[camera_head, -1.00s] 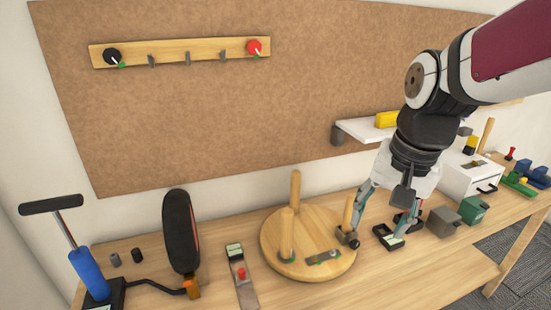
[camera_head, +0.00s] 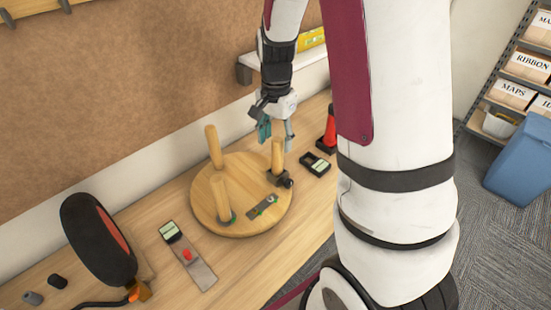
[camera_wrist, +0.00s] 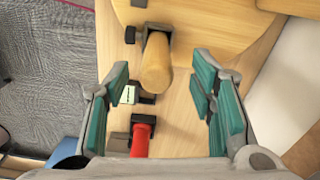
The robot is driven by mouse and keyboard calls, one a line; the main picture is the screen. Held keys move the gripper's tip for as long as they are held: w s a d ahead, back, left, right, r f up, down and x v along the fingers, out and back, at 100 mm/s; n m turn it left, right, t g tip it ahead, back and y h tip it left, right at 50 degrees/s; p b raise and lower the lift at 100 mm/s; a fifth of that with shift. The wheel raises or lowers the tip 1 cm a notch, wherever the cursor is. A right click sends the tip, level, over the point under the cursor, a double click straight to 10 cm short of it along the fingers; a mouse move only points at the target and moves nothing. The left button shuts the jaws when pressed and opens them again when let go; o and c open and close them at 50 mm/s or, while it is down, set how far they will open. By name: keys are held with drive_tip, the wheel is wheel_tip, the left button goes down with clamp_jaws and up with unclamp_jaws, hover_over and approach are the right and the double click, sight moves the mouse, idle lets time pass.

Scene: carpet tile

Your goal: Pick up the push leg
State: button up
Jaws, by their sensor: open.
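A round wooden stool seat (camera_head: 240,172) lies on the bench with three upright wooden legs. The leg nearest my gripper (camera_head: 277,157), at the seat's right edge, has a dark bracket at its base and appears to be the push leg. In the wrist view this leg (camera_wrist: 157,65) shows end-on and tilted, between the fingers. The other legs stand at the back (camera_head: 213,146) and front left (camera_head: 220,199). My gripper (camera_head: 277,134) is open and empty, fingers pointing down just above the leg's top. In the wrist view my gripper (camera_wrist: 160,80) has its teal pads apart on both sides.
A black holder with a pale label (camera_head: 315,165) and a red object (camera_head: 328,130) stand right of the stool. A small metal plate (camera_head: 263,206) lies on the seat. A red-knobbed strip (camera_head: 188,258) and a black padded wheel-like thing (camera_head: 98,238) are left. A shelf (camera_head: 307,64) is behind.

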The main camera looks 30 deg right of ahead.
sight(277, 159)
drive_tip(key=shift+s+d+f+p, duration=0.1)
drive_tip(key=shift+f+p, duration=0.15)
drive_tip(key=shift+f, duration=1.7)
drive_tip(key=shift+d+f+p, duration=0.1)
drive_tip(key=shift+f+p, duration=0.1)
drive_tip(key=shift+f, duration=1.7)
clamp_jaws()
